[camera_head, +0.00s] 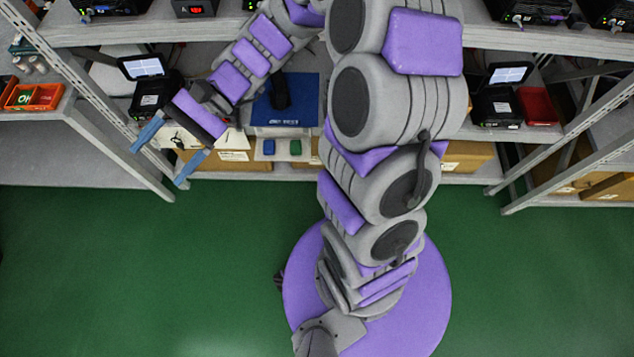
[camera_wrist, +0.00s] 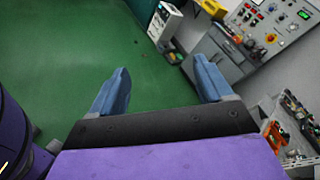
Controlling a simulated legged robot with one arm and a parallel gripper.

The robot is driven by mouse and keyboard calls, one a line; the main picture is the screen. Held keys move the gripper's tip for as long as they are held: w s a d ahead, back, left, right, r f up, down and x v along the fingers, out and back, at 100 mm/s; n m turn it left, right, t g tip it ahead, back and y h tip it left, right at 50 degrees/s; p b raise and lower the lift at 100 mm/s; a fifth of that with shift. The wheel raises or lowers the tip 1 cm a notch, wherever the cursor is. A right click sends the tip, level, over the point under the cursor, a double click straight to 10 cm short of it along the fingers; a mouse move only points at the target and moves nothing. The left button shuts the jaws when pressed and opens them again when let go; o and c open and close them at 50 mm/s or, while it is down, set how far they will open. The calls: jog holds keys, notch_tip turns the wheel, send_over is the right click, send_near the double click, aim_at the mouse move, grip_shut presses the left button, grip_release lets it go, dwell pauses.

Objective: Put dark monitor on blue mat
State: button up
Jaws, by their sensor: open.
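The blue mat (camera_head: 304,98) lies on the middle shelf, behind and right of my gripper in the head view. A small dark object (camera_head: 280,90) is on the mat; I cannot tell what it is. A dark unit with a raised lit screen (camera_head: 148,93) stands on the shelf left of the mat. A similar one (camera_head: 503,103) stands right of it. I cannot tell which is the dark monitor. My gripper (camera_head: 158,167) is open and empty at the shelf's front edge, left of the mat. In the wrist view my gripper (camera_wrist: 160,84) points over green floor.
A red container (camera_head: 537,106) sits beside the right unit. Orange bins (camera_head: 34,97) are on the left shelf. Cardboard boxes (camera_head: 228,160) fill the lower level. An upper shelf (camera_head: 550,42) overhangs. The green floor (camera_head: 120,270) in front is clear.

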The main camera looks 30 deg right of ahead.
jog(key=s+d+f+n+h, duration=0.1)
jog(key=s+d+n+h, duration=0.25)
jog(key=s, duration=0.35)
jog(key=s+d+f+n+h, duration=0.1)
jog(key=s+d+n+h, duration=0.15)
jog(key=s+h, duration=0.3)
jog(key=s+d+n+t+h, duration=0.1)
jog(key=s+d+h, duration=0.5)
jog(key=d, duration=0.7)
jog(key=shift+s+d+f+t, duration=0.2)
jog(key=shift+d+f+t, duration=0.05)
jog(key=shift+t, duration=0.65)
